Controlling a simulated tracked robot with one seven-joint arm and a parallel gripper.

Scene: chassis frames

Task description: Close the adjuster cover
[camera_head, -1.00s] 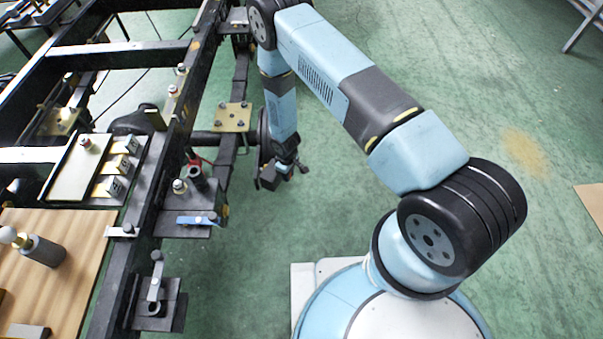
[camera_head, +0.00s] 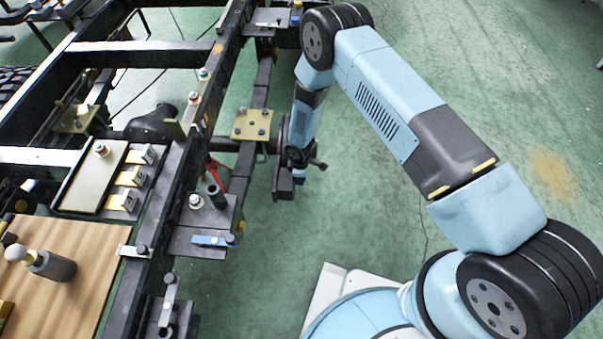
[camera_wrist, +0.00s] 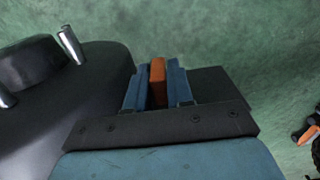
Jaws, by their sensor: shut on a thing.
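My gripper (camera_wrist: 157,85) has its two blue fingers shut on a narrow orange piece (camera_wrist: 157,80) in the middle of the wrist view. I cannot tell for sure that this piece is the adjuster cover. In the head view my gripper (camera_head: 298,174) hangs low at the end of the arm, beside the dark hub at the axle end (camera_head: 280,150). What it holds cannot be made out there. A black rounded body (camera_wrist: 95,80) with metal studs fills the left of the wrist view, close beside the fingers.
The black chassis frame (camera_head: 200,105) runs along the left.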

